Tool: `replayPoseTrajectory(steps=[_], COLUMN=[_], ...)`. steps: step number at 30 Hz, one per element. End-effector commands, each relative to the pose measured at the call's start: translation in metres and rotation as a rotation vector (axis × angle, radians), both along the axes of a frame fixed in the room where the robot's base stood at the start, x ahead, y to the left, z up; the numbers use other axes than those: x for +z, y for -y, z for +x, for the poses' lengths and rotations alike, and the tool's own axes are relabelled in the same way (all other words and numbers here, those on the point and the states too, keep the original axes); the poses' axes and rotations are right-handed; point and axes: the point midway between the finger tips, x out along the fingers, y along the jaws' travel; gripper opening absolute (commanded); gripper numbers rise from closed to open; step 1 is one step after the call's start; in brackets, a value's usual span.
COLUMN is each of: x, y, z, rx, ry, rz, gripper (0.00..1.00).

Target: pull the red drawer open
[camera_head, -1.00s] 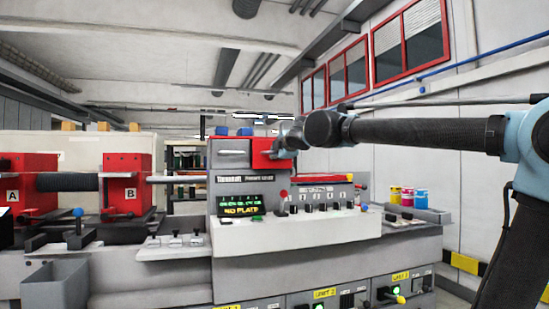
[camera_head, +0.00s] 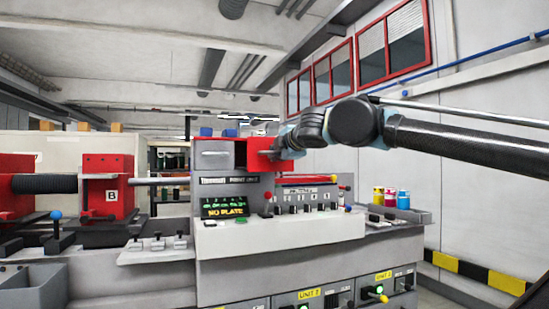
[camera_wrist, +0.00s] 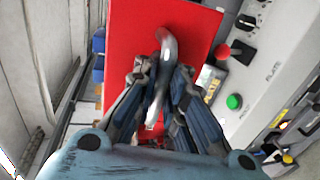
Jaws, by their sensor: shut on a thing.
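The red drawer (camera_head: 256,147) is at the top of the grey machine, right of a grey drawer front (camera_head: 213,154). A dark space shows between the two fronts, and the red front appears to stand out from the housing. In the wrist view the red front (camera_wrist: 128,45) fills the upper middle, with a curved metal handle (camera_wrist: 167,48) on it. My gripper (camera_head: 277,154) is at the right part of the red front.
Below is the sloping control panel (camera_head: 280,232) with a lit display (camera_head: 225,207), a red-knobbed lever (camera_head: 268,198) and switches. Coloured cans (camera_head: 390,198) stand on the right shelf. Red roller blocks (camera_head: 108,188) are at left. The right wall is close to my arm.

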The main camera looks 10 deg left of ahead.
Motion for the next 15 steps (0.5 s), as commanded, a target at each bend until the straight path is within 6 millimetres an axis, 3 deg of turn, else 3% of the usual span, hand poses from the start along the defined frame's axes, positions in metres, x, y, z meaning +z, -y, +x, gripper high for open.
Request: replayPoseTrajectory(steps=[11,12,15], x=[0.0013,0.0013,0.0011], y=[0.0006,0.0006,0.0006], z=[-0.0010,-0.0010,-0.0009], rx=[0.000,0.000,0.000], ry=[0.001,0.001,0.001], rz=[0.001,0.001,0.001], gripper=[0.00,0.17,0.19])
